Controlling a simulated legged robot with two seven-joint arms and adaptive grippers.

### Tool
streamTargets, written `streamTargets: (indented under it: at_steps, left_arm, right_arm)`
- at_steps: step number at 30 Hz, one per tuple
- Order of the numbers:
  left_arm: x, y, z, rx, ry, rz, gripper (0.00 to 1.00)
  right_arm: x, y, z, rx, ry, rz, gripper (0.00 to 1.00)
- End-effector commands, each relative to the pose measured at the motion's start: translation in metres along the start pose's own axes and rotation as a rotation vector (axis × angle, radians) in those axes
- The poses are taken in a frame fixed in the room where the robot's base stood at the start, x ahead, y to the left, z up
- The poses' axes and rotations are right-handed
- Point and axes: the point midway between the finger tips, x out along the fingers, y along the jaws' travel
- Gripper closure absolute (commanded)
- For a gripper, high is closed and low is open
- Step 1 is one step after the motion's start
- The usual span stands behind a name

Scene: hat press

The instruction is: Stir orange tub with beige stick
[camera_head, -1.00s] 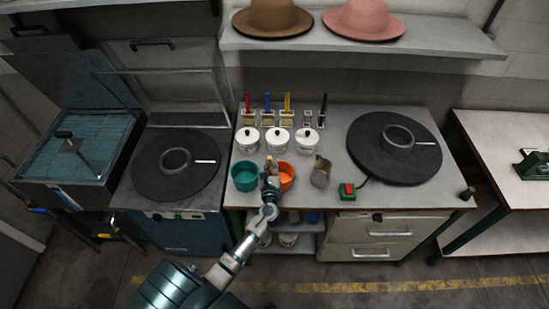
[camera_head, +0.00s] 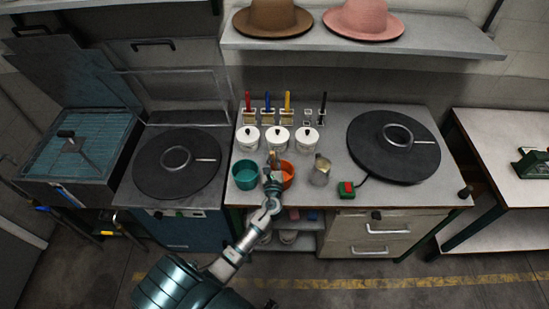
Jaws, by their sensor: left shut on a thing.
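The orange tub (camera_head: 288,174) stands on the table near its front edge, just right of a teal tub (camera_head: 244,174). My left gripper (camera_head: 273,172) is at the left side of the orange tub and covers part of it. It is shut on the beige stick (camera_head: 273,158), whose upper end shows above the fingers. The stick's lower end is hidden, so I cannot tell whether it is inside the tub. My right gripper is not in view.
White lidded pots (camera_head: 277,140) stand behind the tubs. A metal jug (camera_head: 320,171) and a red-green switch box (camera_head: 346,190) are to the right. Round black plates lie on the right of the table (camera_head: 364,160) and on the left press (camera_head: 150,170).

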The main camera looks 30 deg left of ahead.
Motion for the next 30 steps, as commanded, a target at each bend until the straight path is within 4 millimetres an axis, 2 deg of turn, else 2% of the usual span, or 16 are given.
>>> streamTargets:
  at_steps: [1, 15, 24, 30]
  left_arm:
    - [0.0, -0.001, 0.009, 0.0, -0.001, 0.0, 1.0]
    - [-0.001, 0.0, 0.049, 0.0, 0.0, 0.0, 1.0]
    - [-0.001, 0.0, 0.07, 0.0, 0.0, 0.001, 1.0]
    - [-0.002, 0.0, 0.072, 0.0, 0.001, 0.001, 1.0]
  right_arm:
    - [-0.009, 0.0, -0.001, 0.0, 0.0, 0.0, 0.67]
    - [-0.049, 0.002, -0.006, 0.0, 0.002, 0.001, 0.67]
    - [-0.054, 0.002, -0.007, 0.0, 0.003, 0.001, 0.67]
    - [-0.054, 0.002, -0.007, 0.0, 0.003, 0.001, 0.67]
